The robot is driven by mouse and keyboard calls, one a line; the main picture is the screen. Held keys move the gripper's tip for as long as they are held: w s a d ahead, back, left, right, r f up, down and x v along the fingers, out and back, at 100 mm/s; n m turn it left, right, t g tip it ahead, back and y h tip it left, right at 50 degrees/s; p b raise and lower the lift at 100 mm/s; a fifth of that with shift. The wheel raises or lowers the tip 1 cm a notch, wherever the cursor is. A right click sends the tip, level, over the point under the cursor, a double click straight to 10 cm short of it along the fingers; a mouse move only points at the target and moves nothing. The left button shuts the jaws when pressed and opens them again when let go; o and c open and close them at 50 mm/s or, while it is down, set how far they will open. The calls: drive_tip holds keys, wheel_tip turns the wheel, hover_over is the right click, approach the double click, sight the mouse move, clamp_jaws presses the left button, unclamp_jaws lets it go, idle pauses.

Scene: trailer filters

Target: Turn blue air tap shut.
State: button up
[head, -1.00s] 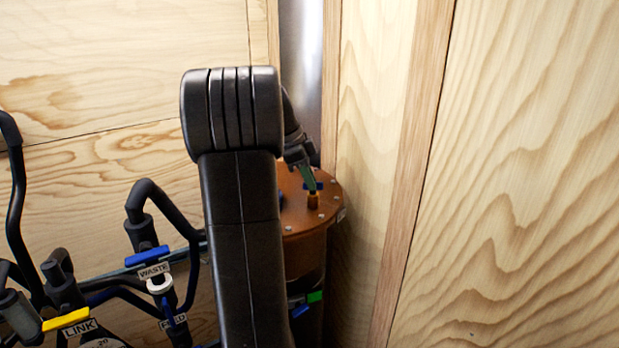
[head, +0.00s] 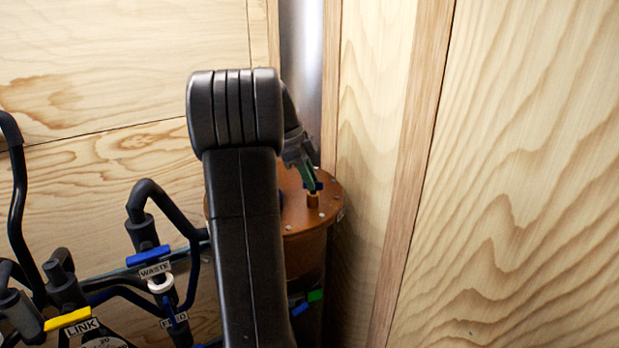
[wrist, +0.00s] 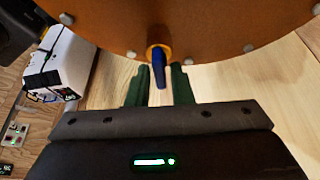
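The blue air tap (head: 319,186) is a small blue lever on a brass stem (head: 313,200) on top of the copper-coloured vessel (head: 300,232). In the wrist view the blue lever (wrist: 158,72) points down the picture from the brass fitting (wrist: 159,50). My gripper (wrist: 160,78) has its two green fingers on either side of the lever, with a narrow gap seen at each side. The fingers look open, not clamped. In the head view my gripper (head: 308,178) is at the tap, and my arm hides the vessel's left part.
Wooden walls (head: 520,180) stand close behind and to the right. Black pipes with a blue WASTE handle (head: 148,256) and a yellow LINK handle (head: 68,319) fill the lower left. A blue and green handle (head: 308,301) is low on the vessel. A white box (wrist: 60,65) shows in the wrist view.

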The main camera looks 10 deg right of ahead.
drive_tip(key=shift+o, duration=0.8)
drive_tip(key=v, duration=1.3)
drive_tip(key=shift+a+r+b, duration=0.25)
drive_tip(key=shift+r+b, duration=0.05)
drive_tip(key=x, duration=1.4)
drive_tip(key=shift+d+p, duration=0.1)
drive_tip(key=shift+p, duration=0.2)
drive_tip(key=shift+r, duration=0.1)
drive_tip(key=shift+w+r, duration=0.1)
